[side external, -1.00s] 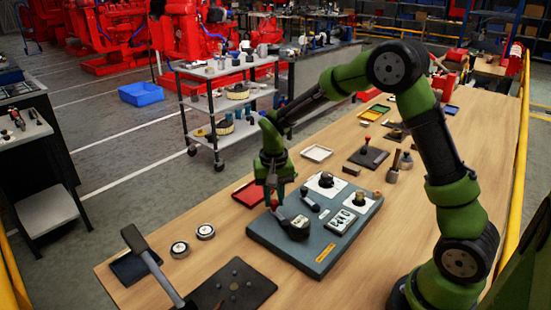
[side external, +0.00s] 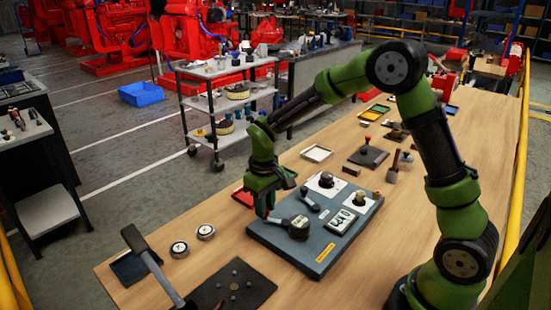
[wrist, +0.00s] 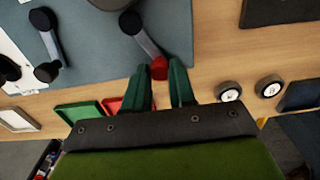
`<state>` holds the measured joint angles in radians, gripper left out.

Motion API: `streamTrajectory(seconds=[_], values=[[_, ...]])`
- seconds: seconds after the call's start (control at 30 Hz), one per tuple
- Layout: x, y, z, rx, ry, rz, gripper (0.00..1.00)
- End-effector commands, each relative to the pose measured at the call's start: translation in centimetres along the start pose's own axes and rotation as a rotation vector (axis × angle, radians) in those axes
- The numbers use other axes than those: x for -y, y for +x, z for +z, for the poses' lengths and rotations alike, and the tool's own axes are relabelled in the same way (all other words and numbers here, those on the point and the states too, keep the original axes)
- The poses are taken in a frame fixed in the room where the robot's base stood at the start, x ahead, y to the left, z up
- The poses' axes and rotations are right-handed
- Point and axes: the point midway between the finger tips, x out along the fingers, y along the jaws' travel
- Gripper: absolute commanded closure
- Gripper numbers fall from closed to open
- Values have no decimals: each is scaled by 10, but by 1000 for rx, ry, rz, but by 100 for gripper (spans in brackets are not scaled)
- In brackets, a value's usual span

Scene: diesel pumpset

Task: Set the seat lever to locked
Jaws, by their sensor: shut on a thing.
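A grey-blue panel (side external: 288,252) lies on the wooden bench. A lever with a dark round hub (side external: 299,229) sits near its front left corner, its arm reaching left toward my gripper (side external: 265,211). In the wrist view the metal lever arm (wrist: 146,43) runs from its hub (wrist: 130,20) to a red knob (wrist: 158,68) at the tip. My gripper (wrist: 161,72) is shut on this red knob, close to the panel's edge. In the side view my fingers hide the knob. I cannot read any lock marking.
The panel also bears a smaller dark lever (side external: 309,199) and white-plated controls (side external: 342,222). A red tray (side external: 242,197) lies behind my gripper. Two round gauges (side external: 179,249) and a hammer (side external: 152,266) are at left. Bare bench lies between the gauges and the panel.

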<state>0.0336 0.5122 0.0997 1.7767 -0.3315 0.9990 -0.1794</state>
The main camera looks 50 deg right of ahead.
Motion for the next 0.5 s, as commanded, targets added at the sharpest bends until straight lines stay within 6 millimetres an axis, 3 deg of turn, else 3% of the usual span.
streamTrajectory(seconds=[0.5], values=[[3, -1, 1, 0, -30, -2, 100]])
